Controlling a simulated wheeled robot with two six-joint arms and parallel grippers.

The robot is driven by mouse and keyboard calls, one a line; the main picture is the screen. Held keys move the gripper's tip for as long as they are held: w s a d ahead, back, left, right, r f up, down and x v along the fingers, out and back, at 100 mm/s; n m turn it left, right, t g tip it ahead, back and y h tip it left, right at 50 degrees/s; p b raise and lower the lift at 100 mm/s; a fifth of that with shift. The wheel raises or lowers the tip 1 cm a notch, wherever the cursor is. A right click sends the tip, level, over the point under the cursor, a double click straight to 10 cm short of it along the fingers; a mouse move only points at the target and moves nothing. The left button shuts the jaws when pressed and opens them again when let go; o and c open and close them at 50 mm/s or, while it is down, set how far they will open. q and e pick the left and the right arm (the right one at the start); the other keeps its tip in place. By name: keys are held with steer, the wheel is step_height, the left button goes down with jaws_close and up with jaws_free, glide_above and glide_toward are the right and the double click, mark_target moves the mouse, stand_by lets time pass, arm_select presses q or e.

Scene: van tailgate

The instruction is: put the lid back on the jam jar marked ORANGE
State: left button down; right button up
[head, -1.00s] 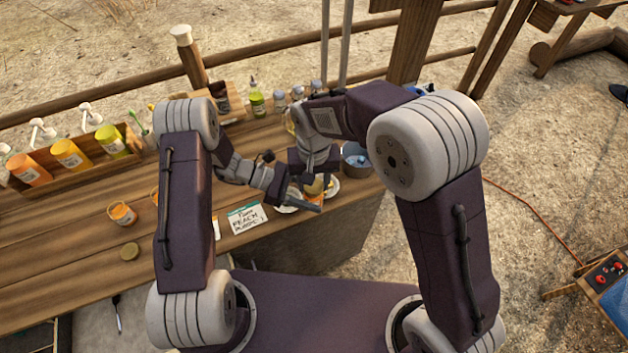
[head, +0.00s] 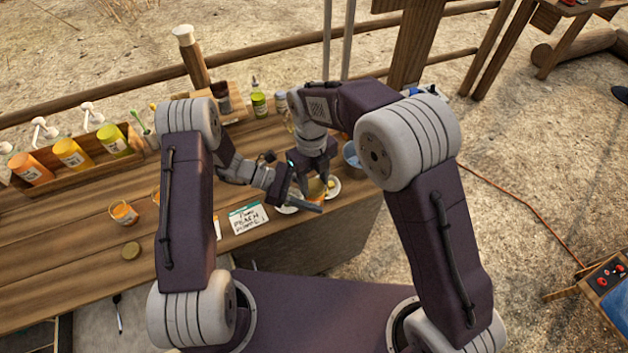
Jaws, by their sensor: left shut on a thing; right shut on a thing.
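My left gripper (head: 306,202) is at the counter's front edge beside the white plates, shut on an orange-yellow jar (head: 316,190) that is mostly hidden by the grippers. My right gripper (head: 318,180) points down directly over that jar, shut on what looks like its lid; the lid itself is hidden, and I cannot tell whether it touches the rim. The jar's label cannot be read.
Bottles (head: 258,104) and a wooden sauce rack (head: 40,190) line the back.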

steer(key=o, duration=1.3)
steer(key=shift+r, duration=2.3)
steer(key=shift+c, duration=0.4)
